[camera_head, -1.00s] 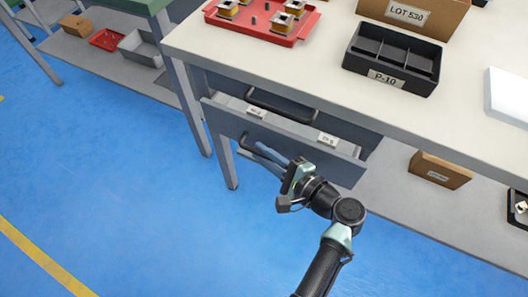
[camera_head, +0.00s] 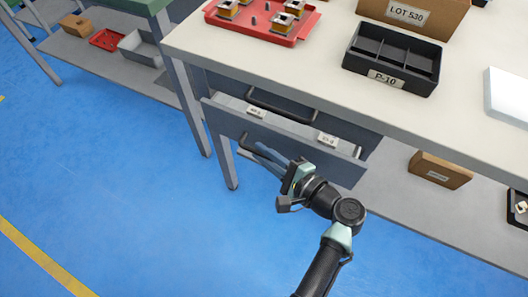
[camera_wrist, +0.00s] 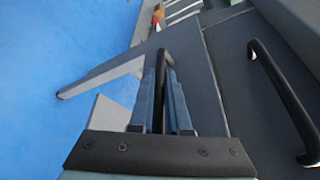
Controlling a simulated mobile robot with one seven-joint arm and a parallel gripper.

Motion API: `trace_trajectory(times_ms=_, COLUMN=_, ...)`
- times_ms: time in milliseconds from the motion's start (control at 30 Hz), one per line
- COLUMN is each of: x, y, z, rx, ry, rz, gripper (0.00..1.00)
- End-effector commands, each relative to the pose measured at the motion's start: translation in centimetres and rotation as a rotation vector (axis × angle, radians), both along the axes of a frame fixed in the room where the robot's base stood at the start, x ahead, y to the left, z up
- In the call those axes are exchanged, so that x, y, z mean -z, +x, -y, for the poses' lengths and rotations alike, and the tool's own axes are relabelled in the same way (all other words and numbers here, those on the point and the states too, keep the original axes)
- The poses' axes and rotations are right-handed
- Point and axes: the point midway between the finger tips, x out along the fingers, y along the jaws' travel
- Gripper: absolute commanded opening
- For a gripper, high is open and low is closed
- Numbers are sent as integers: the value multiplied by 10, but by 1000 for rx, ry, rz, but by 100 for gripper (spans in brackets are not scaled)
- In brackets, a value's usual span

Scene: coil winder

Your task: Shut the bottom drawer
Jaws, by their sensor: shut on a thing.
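The bottom drawer (camera_head: 225,120) stands pulled out under the pale workbench, with its grey front tilted in the head view and small white labels inside. Its black handle (camera_head: 246,143) runs across the front, and its right part is hidden behind my gripper. My gripper (camera_head: 262,151) is in front of the drawer, with its blue-grey fingers shut on this handle. In the wrist view, the handle (camera_wrist: 161,62) passes between the fingers of my gripper (camera_wrist: 165,72). The drawer front (camera_wrist: 190,65) is close beside the fingers.
An upper drawer with a black handle (camera_head: 280,110) sits above, closed or nearly so; its handle (camera_wrist: 285,100) shows at right in the wrist view. A bench leg (camera_head: 222,160) stands left of my gripper. A cardboard box (camera_head: 440,170) lies on the lower shelf. The blue floor in front is clear.

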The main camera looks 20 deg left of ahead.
Motion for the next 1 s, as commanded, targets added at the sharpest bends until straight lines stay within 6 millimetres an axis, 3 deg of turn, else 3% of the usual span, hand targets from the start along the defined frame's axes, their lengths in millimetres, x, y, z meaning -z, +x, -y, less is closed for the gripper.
trace_trajectory(times_ms=167, x=1, y=3, z=1, rx=1, ry=0, rz=1, gripper=0)
trace_trajectory(times_ms=500, x=2, y=42, z=3, rx=2, ry=0, rz=0, gripper=0)
trace_trajectory(times_ms=833, x=-1, y=47, z=3, rx=8, ry=-3, rz=4, gripper=0)
trace_trajectory(times_ms=867, x=-1, y=47, z=3, rx=8, ry=-3, rz=4, gripper=17)
trace_trajectory(times_ms=900, x=-1, y=47, z=3, rx=8, ry=-3, rz=4, gripper=24)
trace_trajectory(times_ms=1000, x=-1, y=47, z=3, rx=6, ry=-2, rz=4, gripper=27)
